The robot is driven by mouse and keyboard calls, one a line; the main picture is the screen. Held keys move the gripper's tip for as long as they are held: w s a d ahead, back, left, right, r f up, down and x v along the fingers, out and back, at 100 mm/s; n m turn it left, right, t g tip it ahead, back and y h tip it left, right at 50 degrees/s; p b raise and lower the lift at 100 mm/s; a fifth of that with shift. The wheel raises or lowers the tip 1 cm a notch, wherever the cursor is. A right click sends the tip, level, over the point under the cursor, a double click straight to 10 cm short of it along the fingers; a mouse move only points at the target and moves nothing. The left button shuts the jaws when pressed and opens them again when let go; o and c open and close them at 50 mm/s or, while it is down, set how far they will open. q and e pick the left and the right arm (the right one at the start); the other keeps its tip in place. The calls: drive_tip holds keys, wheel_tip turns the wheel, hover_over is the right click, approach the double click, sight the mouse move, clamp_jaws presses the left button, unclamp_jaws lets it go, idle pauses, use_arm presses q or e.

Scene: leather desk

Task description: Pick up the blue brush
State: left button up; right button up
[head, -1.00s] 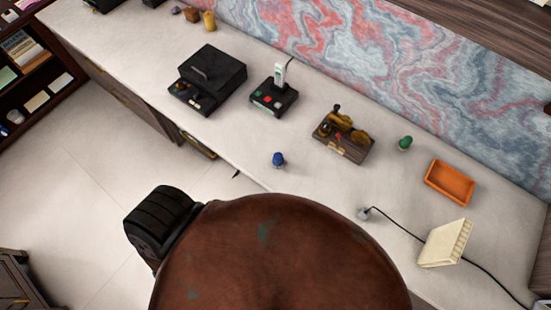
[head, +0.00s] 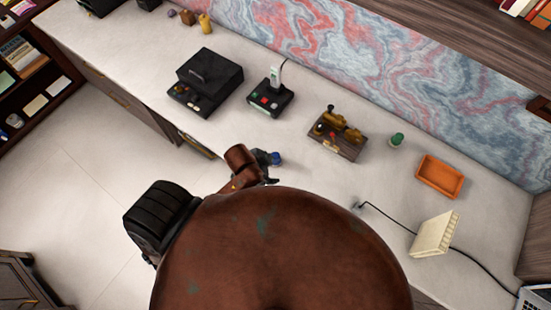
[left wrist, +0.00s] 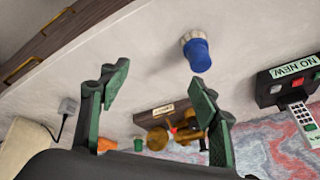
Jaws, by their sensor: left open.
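The blue brush (head: 277,158) stands on the pale desk top, near its front edge. In the left wrist view the brush (left wrist: 196,54) shows a blue part and a pale, bristle-like end. My left gripper (head: 270,168) is beside the brush in the head view, partly hidden by my own body. In the left wrist view its two green-padded fingers (left wrist: 160,88) are spread wide with nothing between them. The brush lies beyond the fingertips, closer to the right-hand finger. I cannot tell whether they touch. My right gripper is not in view.
A wooden block with brass parts (head: 340,132), a green brush-like item (head: 397,140) and an orange tray (head: 439,177) stand to the right.

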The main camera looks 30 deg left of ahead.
use_arm(q)
drive_tip(key=w+d+m+g+h, duration=0.1)
drive_tip(key=w+d+m, duration=0.3)
drive_tip(key=d+m, duration=0.55)
drive_tip(key=m+g+y, duration=0.3)
drive_tip(key=m+g, duration=0.1)
drive_tip(key=m, duration=1.4)
hover_over(275, 155)
drive_tip(key=f, duration=0.2)
drive_tip(key=shift+s+d+f+n, duration=0.25)
drive_tip(key=shift+s+d+f, duration=0.05)
drive_tip(key=shift+s+d, duration=0.1)
drive_tip(key=shift+a+f, duration=0.2)
drive_tip(key=shift+f, duration=0.95)
drive_tip(key=f, duration=0.5)
drive_tip(key=shift+w+a+f+p, duration=0.1)
drive_tip(key=shift+w+f+p, duration=0.1)
drive_tip(key=shift+w+p, duration=0.2)
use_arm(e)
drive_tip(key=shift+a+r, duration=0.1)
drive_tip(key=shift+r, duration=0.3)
use_arm(q)
drive_tip(key=shift+c, duration=0.6)
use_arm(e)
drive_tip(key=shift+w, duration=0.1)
